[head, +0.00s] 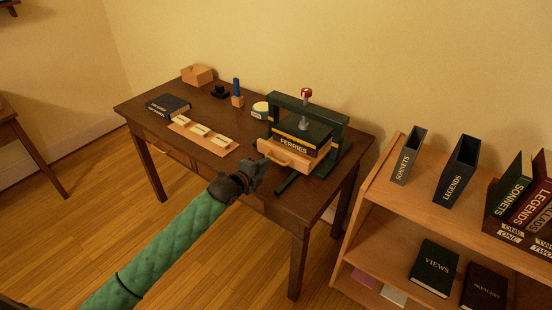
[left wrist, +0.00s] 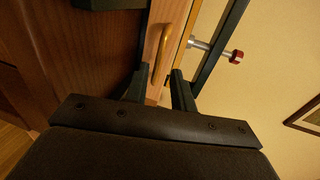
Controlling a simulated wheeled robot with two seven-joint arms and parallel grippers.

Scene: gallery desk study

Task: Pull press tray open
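The press (head: 332,118) is a dark green frame with a red-knobbed screw, standing at the right end of the desk. Its light wooden press tray (head: 300,163) has a brass handle (head: 278,159) on its front, which faces my left arm. A dark book marked FERRIES (head: 293,144) shows just above the tray front, under the screw. My left gripper (head: 258,172) is open and empty, just short of the handle. In the left wrist view the two fingers (left wrist: 159,80) stand apart, with the brass handle (left wrist: 163,48) ahead between them. My right gripper is out of view.
The dark desk (head: 225,115) also holds a wooden rack (head: 203,135) with pale pieces, a dark book (head: 168,105), a wooden box (head: 197,75) and a blue-handled tool (head: 237,92). A bookshelf (head: 390,208) stands close at the right. Open floor lies in front of the desk.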

